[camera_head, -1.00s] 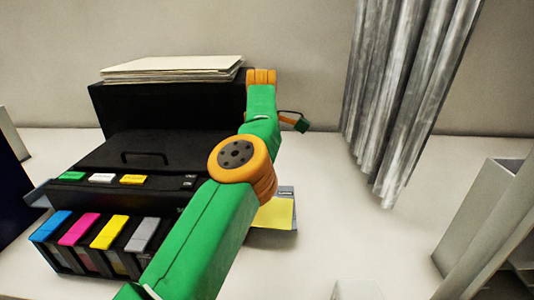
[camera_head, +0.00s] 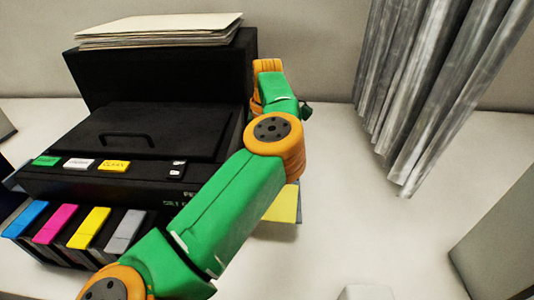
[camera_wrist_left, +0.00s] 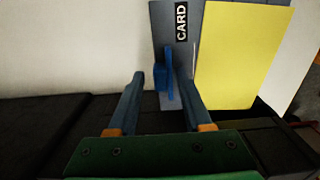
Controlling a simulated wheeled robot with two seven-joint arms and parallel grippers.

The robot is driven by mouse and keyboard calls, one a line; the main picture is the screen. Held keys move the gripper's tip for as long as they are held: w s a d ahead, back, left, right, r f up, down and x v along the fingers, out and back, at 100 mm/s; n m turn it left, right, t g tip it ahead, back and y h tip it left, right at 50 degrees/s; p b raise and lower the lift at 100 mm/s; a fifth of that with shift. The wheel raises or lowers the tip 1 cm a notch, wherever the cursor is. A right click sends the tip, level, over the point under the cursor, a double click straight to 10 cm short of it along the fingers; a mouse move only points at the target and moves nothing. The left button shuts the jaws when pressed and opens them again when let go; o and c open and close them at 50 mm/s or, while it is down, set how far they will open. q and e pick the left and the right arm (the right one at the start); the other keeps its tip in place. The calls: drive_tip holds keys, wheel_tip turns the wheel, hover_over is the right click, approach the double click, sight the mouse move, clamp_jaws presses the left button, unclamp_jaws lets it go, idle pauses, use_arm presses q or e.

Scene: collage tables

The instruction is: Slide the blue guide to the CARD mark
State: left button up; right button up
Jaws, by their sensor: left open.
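The blue guide (camera_wrist_left: 168,76) is a small upright blue piece on a grey tray (camera_wrist_left: 215,18) in the left wrist view. The CARD mark (camera_wrist_left: 181,21), white letters on black, lies on the tray beyond the guide. My left gripper (camera_wrist_left: 160,82) is open, with one finger on each side of the guide; I cannot tell whether either finger touches it. In the head view my green and orange left arm reaches across the printer's right side and hides the guide. My right gripper is not in view.
A yellow sheet (camera_wrist_left: 240,55) lies on the tray right of the guide. The black printer (camera_head: 150,75) carries a paper stack (camera_head: 160,30) and several coloured cartridges (camera_head: 90,228). A grey curtain (camera_head: 420,80) hangs at right. The white table (camera_head: 350,220) is clear between.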

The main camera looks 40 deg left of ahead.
use_arm(q)
drive_tip(key=shift+a, duration=0.1)
drive_tip(key=shift+c, duration=0.9)
drive_tip(key=shift+s+r, duration=0.15)
clamp_jaws()
